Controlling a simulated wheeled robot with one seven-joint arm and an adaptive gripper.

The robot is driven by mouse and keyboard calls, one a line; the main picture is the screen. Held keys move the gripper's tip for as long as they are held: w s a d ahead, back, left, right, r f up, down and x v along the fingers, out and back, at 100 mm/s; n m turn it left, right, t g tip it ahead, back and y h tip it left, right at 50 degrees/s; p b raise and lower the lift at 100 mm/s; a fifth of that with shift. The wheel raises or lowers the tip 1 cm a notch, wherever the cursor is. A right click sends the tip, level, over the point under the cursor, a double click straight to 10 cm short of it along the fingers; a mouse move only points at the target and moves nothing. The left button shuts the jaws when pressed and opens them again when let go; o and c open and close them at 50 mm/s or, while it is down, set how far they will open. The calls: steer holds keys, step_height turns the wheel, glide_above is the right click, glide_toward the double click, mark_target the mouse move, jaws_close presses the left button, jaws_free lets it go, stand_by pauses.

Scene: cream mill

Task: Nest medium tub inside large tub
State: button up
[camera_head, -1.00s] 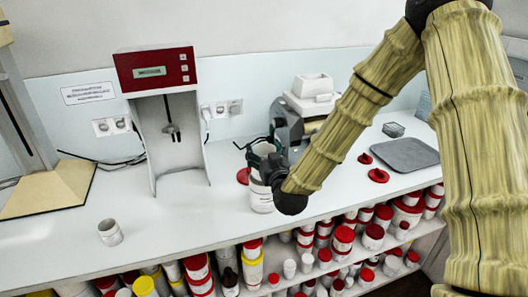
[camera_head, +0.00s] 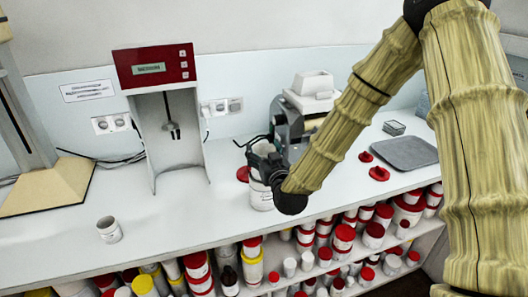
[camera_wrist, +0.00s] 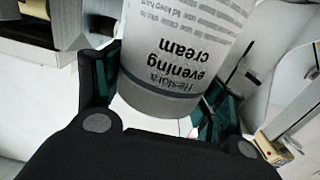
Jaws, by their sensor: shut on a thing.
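My gripper (camera_head: 266,165) is at the middle of the counter, in front of the dark machine. In the wrist view its teal-padded fingers (camera_wrist: 158,88) are shut on a pale tub (camera_wrist: 185,50) labelled "evening cream", the print upside down in that view. In the head view a white tub (camera_head: 261,196) shows just below the fingers. My gripper covers much of it, so I cannot tell whether it is the held tub or another one under it. A smaller open white tub (camera_head: 109,229) stands upright alone on the counter at the left.
A red-topped dispenser (camera_head: 155,68) with a lit display stands behind, left of my gripper. Red lids (camera_head: 379,174) and a grey tray (camera_head: 405,152) lie at the right. Shelves below the counter hold many tubs (camera_head: 344,238). The counter between the small tub and my gripper is clear.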

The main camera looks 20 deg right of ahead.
steer(key=shift+f+b, duration=0.55)
steer(key=shift+f, duration=0.05)
stand_by(0.4)
steer(key=o, duration=1.1)
steer(key=shift+r, duration=0.2)
step_height(320, 180, up, 8)
steer(key=p, duration=0.4)
steer(key=shift+f, duration=0.15)
stand_by(0.4)
